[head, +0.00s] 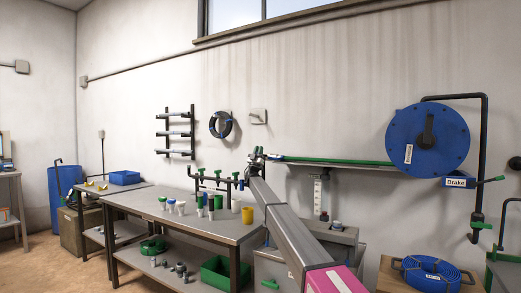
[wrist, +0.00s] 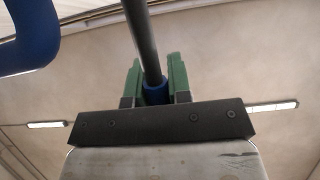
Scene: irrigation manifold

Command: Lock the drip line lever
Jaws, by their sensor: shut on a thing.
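My gripper (wrist: 157,84) has two green fingers, shut on a blue collar (wrist: 155,92) at the end of a dark rod (wrist: 142,40) in the wrist view. In the head view my gripper (head: 257,155) is small, at the far end of my arm, at the upper right of a dark pipe manifold (head: 217,180) above the bench. The manifold carries small green and blue handles. My arm and gripper hide part of its right end. I cannot tell from a label which handle is the drip line lever.
A bench (head: 190,222) holds several small pots and a yellow cup (head: 247,215). A green rail (head: 330,161) runs right toward a blue reel (head: 428,141) with a "Brake" tag (head: 457,183). A blue curved part (wrist: 28,45) shows close by, upper left in the wrist view.

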